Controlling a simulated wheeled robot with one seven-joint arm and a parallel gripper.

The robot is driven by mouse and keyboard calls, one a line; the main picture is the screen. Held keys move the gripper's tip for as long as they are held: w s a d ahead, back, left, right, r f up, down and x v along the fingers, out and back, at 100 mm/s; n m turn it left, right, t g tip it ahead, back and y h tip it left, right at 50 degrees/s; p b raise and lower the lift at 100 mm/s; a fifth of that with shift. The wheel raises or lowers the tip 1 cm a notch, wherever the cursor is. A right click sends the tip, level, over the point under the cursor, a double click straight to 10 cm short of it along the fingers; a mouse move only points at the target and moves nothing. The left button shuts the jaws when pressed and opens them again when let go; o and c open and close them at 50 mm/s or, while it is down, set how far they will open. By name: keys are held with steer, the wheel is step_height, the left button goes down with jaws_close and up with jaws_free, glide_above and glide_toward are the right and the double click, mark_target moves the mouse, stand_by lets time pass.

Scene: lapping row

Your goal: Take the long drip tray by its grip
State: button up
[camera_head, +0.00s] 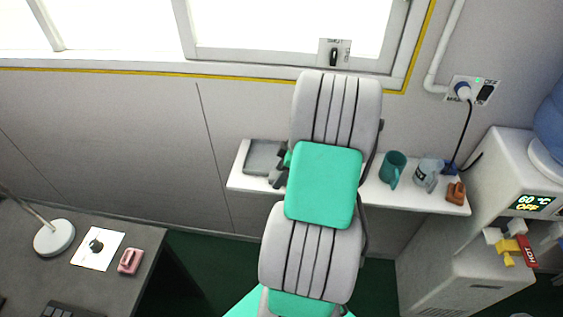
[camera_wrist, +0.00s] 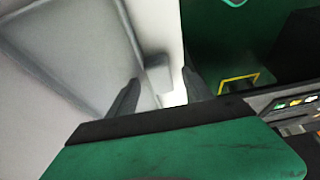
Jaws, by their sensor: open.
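The long drip tray (camera_head: 263,155) is a shallow grey tray at the left end of the white wall shelf. In the wrist view the tray (camera_wrist: 65,50) fills the left side, with a raised rim. A small grey block that looks like its grip (camera_wrist: 157,75) sticks out from its right edge. My gripper (camera_wrist: 161,80) is open, with one dark fingertip on each side of the grip in the picture; contact cannot be made out. In the head view my gripper (camera_head: 279,178) is by the tray's right end, partly hidden by my arm.
The shelf (camera_head: 238,180) also holds a teal mug (camera_head: 393,168), a grey mug (camera_head: 426,173) and a brown item (camera_head: 456,193) at right. A water dispenser (camera_head: 490,200) stands at far right. A dark desk (camera_head: 145,262) is at lower left. Green floor lies below.

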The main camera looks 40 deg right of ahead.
steer(key=shift+f, duration=0.1)
steer(key=shift+c, duration=0.5)
jaws_close()
